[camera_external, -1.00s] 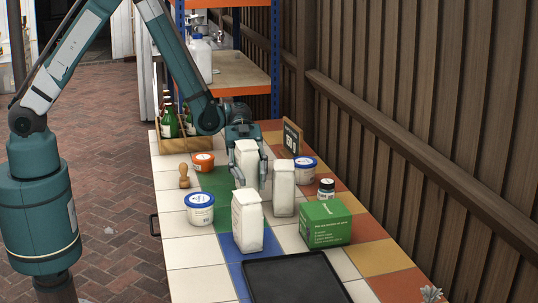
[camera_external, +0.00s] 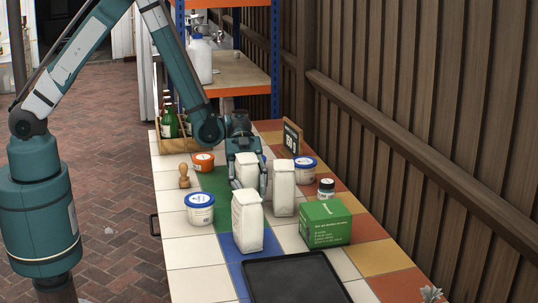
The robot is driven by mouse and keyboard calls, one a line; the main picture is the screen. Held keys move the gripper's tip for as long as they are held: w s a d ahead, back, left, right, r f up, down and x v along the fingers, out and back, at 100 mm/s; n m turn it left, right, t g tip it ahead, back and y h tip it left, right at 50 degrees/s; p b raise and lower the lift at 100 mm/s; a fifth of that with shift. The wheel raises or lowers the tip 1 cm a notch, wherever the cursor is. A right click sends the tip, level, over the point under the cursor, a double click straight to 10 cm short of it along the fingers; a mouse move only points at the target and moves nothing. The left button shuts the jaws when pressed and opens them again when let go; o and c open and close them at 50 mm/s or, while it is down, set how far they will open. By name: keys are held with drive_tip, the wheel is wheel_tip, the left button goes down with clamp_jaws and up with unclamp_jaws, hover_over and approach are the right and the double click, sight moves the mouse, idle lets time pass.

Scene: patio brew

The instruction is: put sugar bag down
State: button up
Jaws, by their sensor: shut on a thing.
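My gripper (camera_external: 249,178) is shut on a white paper bag (camera_external: 250,168), with fingers on either side of it. This held bag is upright over the green tiles (camera_external: 213,181), and its lower part is hidden behind another white bag (camera_external: 248,225) in front. A third white bag (camera_external: 283,192) stands close to its right. I cannot read a label on any of the bags, and cannot see whether the held bag's base touches the table.
A blue-lidded tub (camera_external: 200,212), wooden stamp (camera_external: 184,178) and orange tub (camera_external: 203,161) stand left. A green box (camera_external: 326,224), dark-lidded jar (camera_external: 326,189), blue-lidded tub (camera_external: 305,172) and small sign (camera_external: 292,138) stand right. A black tray (camera_external: 293,280) lies in front; the left front tiles are clear.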

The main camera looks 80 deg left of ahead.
drive_tip(key=shift+f, duration=0.1)
idle(0.3)
drive_tip(key=o, duration=1.3)
drive_tip(key=shift+o, duration=0.2)
drive_tip(key=shift+a, duration=0.1)
drive_tip(key=p+v, duration=0.2)
drive_tip(key=v, duration=0.9)
drive_tip(key=shift+a+r, duration=0.25)
drive_tip(key=shift+a, duration=0.1)
drive_tip(key=shift+o, duration=0.3)
